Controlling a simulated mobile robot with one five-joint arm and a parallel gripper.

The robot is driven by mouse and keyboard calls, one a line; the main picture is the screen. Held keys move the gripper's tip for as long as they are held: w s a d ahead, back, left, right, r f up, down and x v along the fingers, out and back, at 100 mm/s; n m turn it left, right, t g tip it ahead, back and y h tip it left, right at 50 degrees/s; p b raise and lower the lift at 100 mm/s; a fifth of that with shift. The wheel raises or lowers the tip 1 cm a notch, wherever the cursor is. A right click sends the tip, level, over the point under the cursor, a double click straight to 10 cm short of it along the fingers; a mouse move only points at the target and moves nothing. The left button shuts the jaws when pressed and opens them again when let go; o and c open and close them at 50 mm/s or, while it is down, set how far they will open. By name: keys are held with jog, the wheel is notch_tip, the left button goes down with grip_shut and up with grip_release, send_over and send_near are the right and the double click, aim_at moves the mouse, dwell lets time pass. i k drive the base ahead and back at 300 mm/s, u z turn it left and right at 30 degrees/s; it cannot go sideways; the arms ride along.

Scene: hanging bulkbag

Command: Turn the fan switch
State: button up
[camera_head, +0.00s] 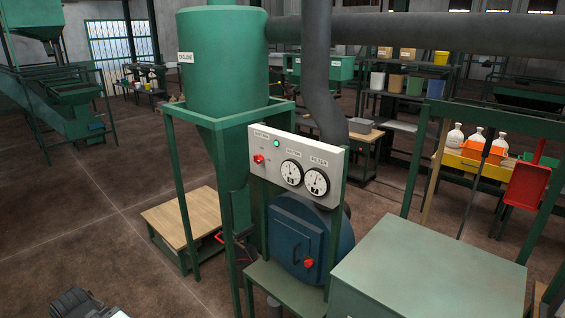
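The pale control panel (325,157) stands on a green frame in the middle of the view. A red knob (259,158), which looks like the fan switch, sits at its left end under a small label too small to read surely. A green lamp (276,143) is right of it and above. Two round dials (303,176) are farther right. A dark part that looks like my gripper (80,302) shows at the bottom left edge, cut off by the frame. It is well apart from the panel, and its fingers cannot be made out.
A blue round housing (290,240) with a second red knob (309,263) is below the panel. The green cyclone (222,60) stands behind on posts. A wooden-topped low platform (185,217) is left of it. A green cabinet (430,265) fills the lower right. Floor at left is clear.

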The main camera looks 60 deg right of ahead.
aim_at(258, 159)
jog(key=u, duration=0.15)
jog(key=i, duration=0.9)
jog(key=z, duration=0.05)
